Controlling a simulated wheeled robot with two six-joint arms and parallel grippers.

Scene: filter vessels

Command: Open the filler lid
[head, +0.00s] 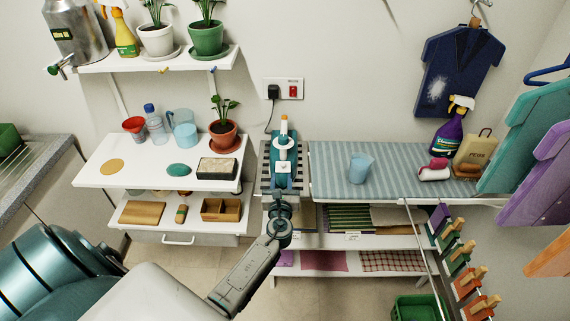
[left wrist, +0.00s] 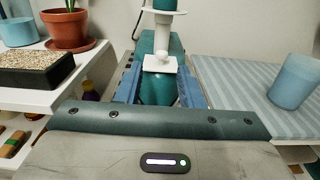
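A teal and white appliance, seemingly a steam iron (head: 283,145), stands on a grey slatted rest (head: 265,152) between the two tables. It has an orange tip at its far end in the head view. In the left wrist view a white part with a rounded knob (left wrist: 160,63) shows on it; I cannot tell whether this is the filler lid or whether the lid is shut. My left gripper (head: 285,170) is at the near end of the iron. Its two blue fingers (left wrist: 158,84) look apart, with teal body visible between them; contact is unclear. My right gripper is not in view.
A striped ironing board (head: 330,183) with a blue cup (head: 360,168) lies to the right. A white table (head: 135,180) on the left holds a potted plant (head: 224,132) and a gravel tray (head: 218,168). A wall socket (head: 283,89) is behind.

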